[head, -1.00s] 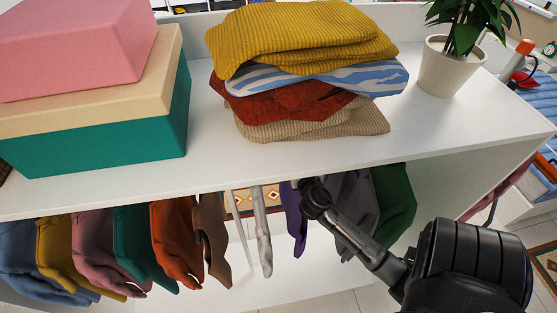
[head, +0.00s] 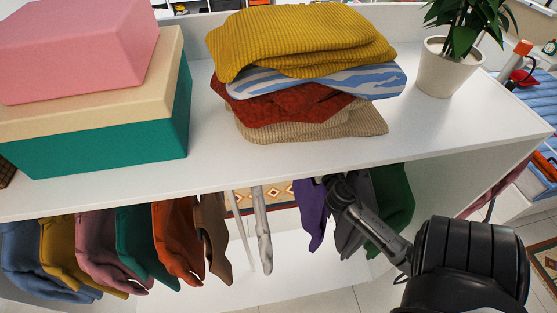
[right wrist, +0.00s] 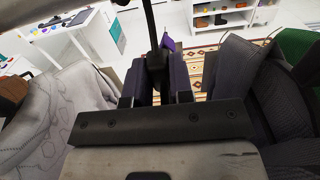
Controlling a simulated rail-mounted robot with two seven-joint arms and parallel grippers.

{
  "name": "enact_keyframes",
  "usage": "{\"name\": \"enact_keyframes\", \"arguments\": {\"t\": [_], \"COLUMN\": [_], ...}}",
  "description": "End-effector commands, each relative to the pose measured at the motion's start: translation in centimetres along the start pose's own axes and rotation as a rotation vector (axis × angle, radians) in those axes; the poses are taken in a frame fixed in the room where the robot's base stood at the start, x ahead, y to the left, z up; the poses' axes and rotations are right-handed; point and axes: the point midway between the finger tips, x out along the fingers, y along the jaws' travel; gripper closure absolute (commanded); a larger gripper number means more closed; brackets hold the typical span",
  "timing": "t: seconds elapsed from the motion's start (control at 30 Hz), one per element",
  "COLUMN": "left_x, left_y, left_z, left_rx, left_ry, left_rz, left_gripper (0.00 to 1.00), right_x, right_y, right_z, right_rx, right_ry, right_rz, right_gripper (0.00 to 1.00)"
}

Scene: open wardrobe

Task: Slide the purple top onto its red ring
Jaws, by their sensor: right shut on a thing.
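The purple top (head: 312,212) hangs below the white shelf in the head view, left of the grey garment. My right gripper (head: 338,190) is at its upper right side, with the fingertips partly hidden. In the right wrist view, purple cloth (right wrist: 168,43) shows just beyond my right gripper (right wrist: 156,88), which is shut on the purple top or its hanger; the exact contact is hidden. A dark upright stem (right wrist: 150,22) rises from between the fingers. The red ring is not visible in either view. My left gripper is not in view.
A grey garment (head: 352,238) and a green one (head: 392,205) hang close on the right. White garments (head: 262,230) and several coloured ones hang left, with a gap before the purple top. The shelf (head: 215,165) above holds boxes (head: 100,150), folded clothes (head: 300,60) and a plant (head: 450,65).

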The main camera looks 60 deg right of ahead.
Motion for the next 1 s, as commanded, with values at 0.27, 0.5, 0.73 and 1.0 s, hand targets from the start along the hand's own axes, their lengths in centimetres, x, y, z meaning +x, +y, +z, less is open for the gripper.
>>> {"name": "enact_keyframes", "arguments": {"t": [0.27, 0.5, 0.73, 1.0], "left_x": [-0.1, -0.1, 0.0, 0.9], "left_y": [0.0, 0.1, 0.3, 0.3], "left_z": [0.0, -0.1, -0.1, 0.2], "left_rx": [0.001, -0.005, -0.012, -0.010], "left_ry": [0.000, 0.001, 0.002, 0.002], "left_rz": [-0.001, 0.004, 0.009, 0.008], "left_gripper": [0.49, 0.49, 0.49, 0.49], "right_x": [0.0, 0.0, -0.1, -3.4], "right_y": [-1.3, -1.3, -1.3, -1.3], "right_z": [-0.2, -0.1, -0.3, -0.6], "right_rx": [0.001, 0.001, 0.001, 0.003], "right_ry": [0.003, 0.003, 0.005, 0.008], "right_rz": [-0.002, -0.001, -0.001, 0.000], "right_gripper": [0.70, 0.49, 0.49, 0.49]}}
